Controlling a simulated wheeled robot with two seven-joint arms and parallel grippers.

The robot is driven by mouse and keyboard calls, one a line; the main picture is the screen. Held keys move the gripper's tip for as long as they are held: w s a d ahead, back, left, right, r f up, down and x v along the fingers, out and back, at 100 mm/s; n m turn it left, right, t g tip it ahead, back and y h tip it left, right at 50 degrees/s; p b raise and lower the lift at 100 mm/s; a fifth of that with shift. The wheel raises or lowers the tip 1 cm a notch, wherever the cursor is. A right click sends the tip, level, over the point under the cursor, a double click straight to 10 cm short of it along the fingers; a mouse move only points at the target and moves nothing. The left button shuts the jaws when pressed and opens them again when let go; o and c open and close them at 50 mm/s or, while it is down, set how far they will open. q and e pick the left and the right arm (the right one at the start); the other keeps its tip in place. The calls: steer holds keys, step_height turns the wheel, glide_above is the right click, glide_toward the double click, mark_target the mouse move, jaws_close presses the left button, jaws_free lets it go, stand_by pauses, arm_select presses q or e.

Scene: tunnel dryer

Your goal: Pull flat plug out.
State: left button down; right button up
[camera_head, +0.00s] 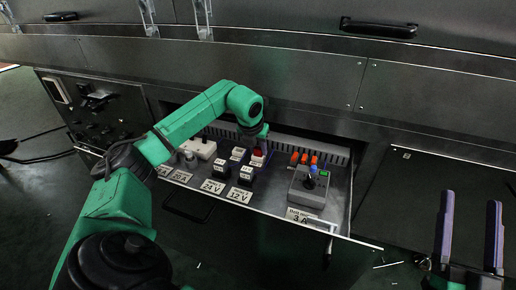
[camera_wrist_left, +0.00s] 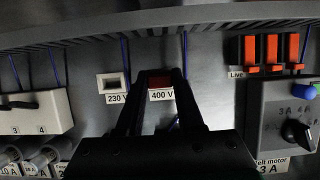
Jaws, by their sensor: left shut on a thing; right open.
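A red flat plug (camera_head: 258,153) sits in the back row of the open drawer, behind two black blocks. In the left wrist view the red piece (camera_wrist_left: 160,80) shows above the "400 V" label (camera_wrist_left: 162,96), between my fingertips. My left gripper (camera_head: 259,143) reaches down from above and is shut on it. How deep the plug sits is hidden by the fingers. A white socket (camera_wrist_left: 113,83) with a dark slot, marked "230 V", is just left of it. My right gripper (camera_head: 469,230) is open and empty at the lower right, away from the drawer.
Black blocks marked 24 V (camera_head: 221,168) and 12 V (camera_head: 246,175) stand in front. A grey switch box (camera_head: 309,187) with a black knob stands right, below orange switches (camera_head: 304,158). A white unit (camera_wrist_left: 30,113) is left. A ribbed rail runs along the back.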

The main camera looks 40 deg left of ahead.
mark_target(258, 149)
arm_select(q)
steer(key=shift+r+p, duration=0.7)
steer(key=shift+p, duration=0.1)
stand_by(0.7)
steer(key=shift+r+p, duration=0.6)
steer(key=shift+p, duration=0.15)
step_height(258, 149, up, 5)
steer(key=p, duration=0.5)
steer(key=shift+r, duration=0.1)
